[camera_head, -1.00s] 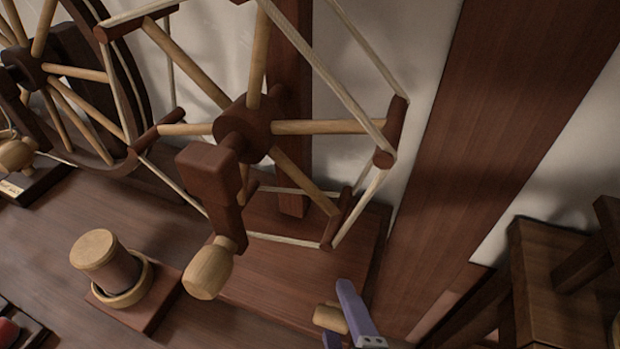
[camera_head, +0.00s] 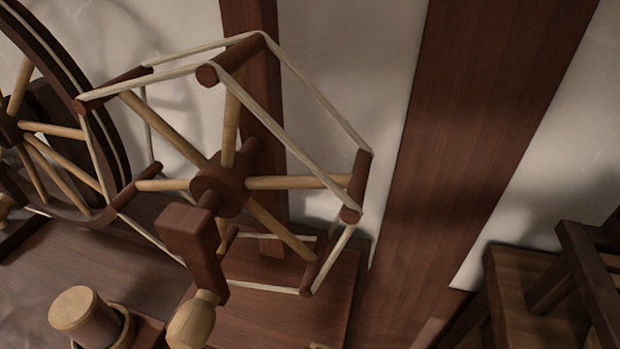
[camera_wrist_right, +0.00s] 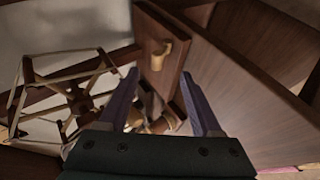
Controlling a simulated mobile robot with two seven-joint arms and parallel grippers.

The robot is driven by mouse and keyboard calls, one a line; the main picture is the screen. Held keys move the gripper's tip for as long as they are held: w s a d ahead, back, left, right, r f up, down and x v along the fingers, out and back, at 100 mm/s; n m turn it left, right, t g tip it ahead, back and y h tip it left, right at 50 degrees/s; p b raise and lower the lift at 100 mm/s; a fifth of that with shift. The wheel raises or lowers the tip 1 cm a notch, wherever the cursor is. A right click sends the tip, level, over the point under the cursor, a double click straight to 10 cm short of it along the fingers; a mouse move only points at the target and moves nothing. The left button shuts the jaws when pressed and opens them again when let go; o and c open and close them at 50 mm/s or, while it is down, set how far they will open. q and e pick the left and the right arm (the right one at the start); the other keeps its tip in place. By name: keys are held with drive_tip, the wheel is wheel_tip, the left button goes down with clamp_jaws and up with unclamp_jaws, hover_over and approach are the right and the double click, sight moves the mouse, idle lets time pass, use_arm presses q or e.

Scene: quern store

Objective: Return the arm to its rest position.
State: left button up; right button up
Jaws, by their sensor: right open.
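My right gripper (camera_wrist_right: 160,74) shows in the right wrist view as two purple fingers spread apart, with nothing held between them. Beyond the fingertips is a brown board with a tan wooden knob (camera_wrist_right: 165,53), apart from the fingers. My right gripper is outside the head view. My left gripper is in neither view. A skein reel (camera_head: 222,184) with tan spokes and pale yarn around its crossbars stands in the head view. Its crank ends in a tan handle (camera_head: 191,322). The reel also shows at the left of the right wrist view (camera_wrist_right: 75,95).
A capped wooden cylinder (camera_head: 83,315) stands in a ring at the lower left, on the wooden bench (camera_head: 60,257). A large spoked wheel (camera_head: 72,75) is at the far left. A dark post (camera_head: 470,120) and wooden stool-like furniture (camera_head: 530,285) are on the right.

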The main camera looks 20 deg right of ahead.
idle(0.3)
drive_tip(key=w+d+r+m+g+h+p, duration=0.15)
drive_tip(key=d+r+m+g+p, duration=0.45)
drive_tip(key=d+r+m+p, duration=0.65)
wheel_tip(320, 180, up, 50)
drive_tip(key=s+n+g+y+p, duration=0.1)
drive_tip(key=y+p, duration=0.2)
drive_tip(key=p, duration=4.3)
drive_tip(key=shift+a+r, duration=0.15)
drive_tip(key=shift+a, duration=0.15)
drive_tip(key=shift+s, duration=0.1)
